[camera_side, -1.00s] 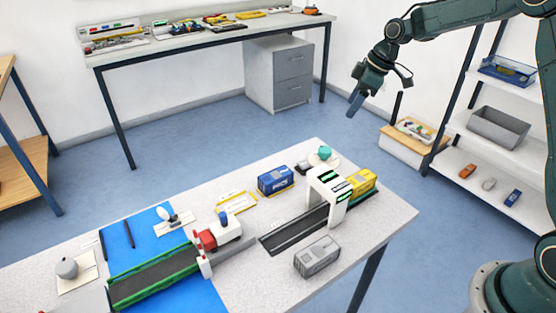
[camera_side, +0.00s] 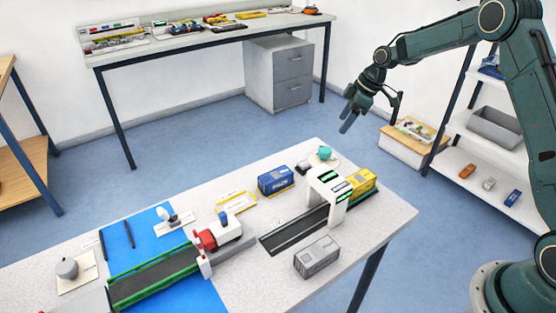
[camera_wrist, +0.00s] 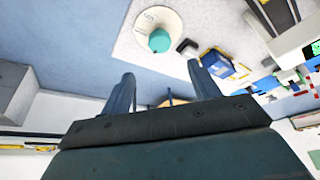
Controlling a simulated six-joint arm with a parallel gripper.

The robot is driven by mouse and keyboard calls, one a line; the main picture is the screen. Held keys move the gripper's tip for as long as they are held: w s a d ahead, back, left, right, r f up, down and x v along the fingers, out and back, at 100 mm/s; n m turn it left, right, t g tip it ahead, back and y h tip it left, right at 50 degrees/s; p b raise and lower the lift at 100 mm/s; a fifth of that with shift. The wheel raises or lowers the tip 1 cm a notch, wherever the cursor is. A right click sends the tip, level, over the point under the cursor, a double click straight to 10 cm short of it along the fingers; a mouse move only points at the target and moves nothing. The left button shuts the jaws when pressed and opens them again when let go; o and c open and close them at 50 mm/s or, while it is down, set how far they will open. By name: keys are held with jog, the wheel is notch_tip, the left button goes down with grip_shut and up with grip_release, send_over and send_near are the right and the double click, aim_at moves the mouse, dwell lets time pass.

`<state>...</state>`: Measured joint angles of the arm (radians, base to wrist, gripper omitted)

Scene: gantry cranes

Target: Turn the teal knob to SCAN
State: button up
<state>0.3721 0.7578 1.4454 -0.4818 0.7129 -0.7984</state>
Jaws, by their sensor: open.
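The teal knob (camera_side: 324,153) sits on a round pale dial plate at the back right corner of the table in the side view. In the wrist view the teal knob (camera_wrist: 159,40) shows near the top middle, on its cream dial (camera_wrist: 146,22). Small marks on the dial are too small to read, so the knob's setting cannot be told. My gripper (camera_side: 347,124) is in the air above and to the right of the knob, apart from it. Its two fingers (camera_wrist: 165,90) are spread with nothing between them.
A white gantry (camera_side: 328,195) straddles a dark track near the knob, with a yellow container (camera_side: 361,184) behind it. A blue container (camera_side: 275,180) stands to the left and a grey one (camera_side: 317,257) in front. A small dark block (camera_wrist: 187,47) is beside the dial.

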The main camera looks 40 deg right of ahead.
aim_at(325, 149)
jog(key=x, duration=1.1)
jog(key=shift+f, duration=0.15)
jog(key=c, duration=1)
jog(key=shift+o, duration=0.2)
jog(key=shift+a+m, duration=0.1)
jog(key=shift+m, duration=0.3)
jog(key=m+h, duration=0.1)
jog(key=m, duration=0.1)
jog(key=m+t+h, duration=0.1)
jog(key=m, duration=0.2)
jog(key=shift+a, duration=0.15)
jog(key=m+h, duration=0.1)
jog(key=m, duration=0.2)
jog(key=m+h, duration=0.1)
jog(key=m, duration=0.2)
jog(key=shift+a, duration=0.1)
